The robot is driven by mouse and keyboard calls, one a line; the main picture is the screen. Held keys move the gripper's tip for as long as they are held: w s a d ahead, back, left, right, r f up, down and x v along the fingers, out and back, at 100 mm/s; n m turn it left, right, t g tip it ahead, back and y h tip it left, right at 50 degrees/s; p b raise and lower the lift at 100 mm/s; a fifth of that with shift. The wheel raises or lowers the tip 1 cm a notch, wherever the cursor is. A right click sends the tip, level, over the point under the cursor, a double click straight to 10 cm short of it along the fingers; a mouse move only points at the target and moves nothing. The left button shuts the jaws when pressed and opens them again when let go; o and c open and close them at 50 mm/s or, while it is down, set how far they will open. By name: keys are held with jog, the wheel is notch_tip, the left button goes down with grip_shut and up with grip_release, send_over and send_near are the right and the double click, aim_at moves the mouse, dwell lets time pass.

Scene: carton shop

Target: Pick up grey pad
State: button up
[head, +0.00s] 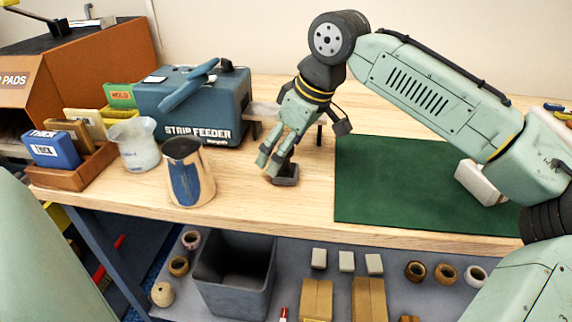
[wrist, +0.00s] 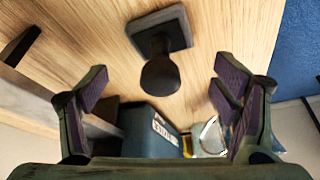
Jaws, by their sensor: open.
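The grey pad (head: 287,181) lies on the wooden bench, left of the green mat. It is a small square slab with a black knob on top. In the wrist view the pad (wrist: 178,27) is at upper centre, its round black knob (wrist: 160,74) pointing toward the camera. My gripper (head: 268,163) is open and points down at the pad, its fingertips close to the knob. In the wrist view the two fingers are spread wide, left and right of the knob, with clear gaps. The fingers partly hide the knob in the head view.
A steel pitcher (head: 188,172) stands left of my gripper, with a translucent beaker (head: 135,144) beyond. The blue strip feeder (head: 196,106) stands behind. The green mat (head: 400,190) bears a pale block (head: 479,183) at right. The bench's front edge is close.

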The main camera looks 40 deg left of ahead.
jog(key=x, duration=0.3)
jog(key=shift+d+f, duration=0.15)
jog(key=shift+f, duration=0.1)
jog(key=c, duration=1.3)
